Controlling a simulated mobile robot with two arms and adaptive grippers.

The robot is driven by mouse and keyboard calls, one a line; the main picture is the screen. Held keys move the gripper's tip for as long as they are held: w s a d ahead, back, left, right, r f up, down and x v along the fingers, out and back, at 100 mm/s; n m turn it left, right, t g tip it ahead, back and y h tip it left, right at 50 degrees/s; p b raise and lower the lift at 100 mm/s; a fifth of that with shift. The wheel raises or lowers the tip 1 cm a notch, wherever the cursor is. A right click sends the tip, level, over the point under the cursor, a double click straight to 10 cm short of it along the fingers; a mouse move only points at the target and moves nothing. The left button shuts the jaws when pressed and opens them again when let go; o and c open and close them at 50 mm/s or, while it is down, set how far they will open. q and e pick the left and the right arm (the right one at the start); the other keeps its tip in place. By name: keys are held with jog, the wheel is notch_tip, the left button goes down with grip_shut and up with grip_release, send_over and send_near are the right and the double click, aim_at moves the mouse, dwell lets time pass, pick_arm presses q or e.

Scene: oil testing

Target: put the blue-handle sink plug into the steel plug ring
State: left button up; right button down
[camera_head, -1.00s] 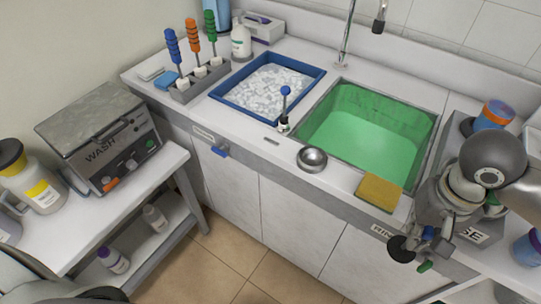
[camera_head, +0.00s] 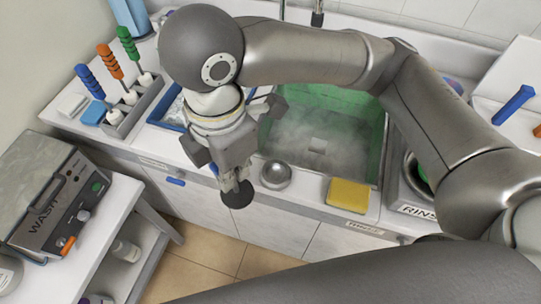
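My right gripper (camera_head: 232,178) points down in front of the counter, left of the sink. Its fingers are closed together above a black disc (camera_head: 237,196), which looks like the stopper of the sink plug. The plug's blue handle is hidden between the fingers. The steel plug ring (camera_head: 276,175) looks like a small round steel cup on the counter's front edge, just right of the disc and apart from it. My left gripper is not in view.
A sink (camera_head: 340,150) with green walls and a grey, foamy bottom lies behind the ring. A yellow sponge (camera_head: 348,194) sits to its right. The wash machine (camera_head: 45,190) is at the left. Blue, orange and green handled tools stand in a rack (camera_head: 128,118).

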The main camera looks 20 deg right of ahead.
jog(key=shift+w+a+r+n, duration=0.15)
jog(key=shift+a+r+n, duration=0.3)
jog(key=shift+n, duration=0.35)
jog(key=shift+w+d+f, duration=0.15)
jog(key=shift+w+d, duration=0.1)
jog(key=shift+d, duration=0.1)
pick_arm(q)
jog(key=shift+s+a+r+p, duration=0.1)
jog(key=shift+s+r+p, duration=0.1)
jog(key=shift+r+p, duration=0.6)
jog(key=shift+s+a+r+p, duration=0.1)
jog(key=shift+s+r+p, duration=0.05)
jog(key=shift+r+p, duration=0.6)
pick_arm(e)
jog(key=w+d+f, duration=0.8)
jog(key=d+f, duration=0.2)
jog(key=f, duration=0.2)
jog(key=shift+f, duration=0.3)
jog(key=c, duration=2.2)
grip_release()
jog(key=shift+d+f, duration=0.1)
jog(key=shift+f, duration=0.05)
jog(key=o, duration=0.6)
jog(key=shift+c, duration=0.2)
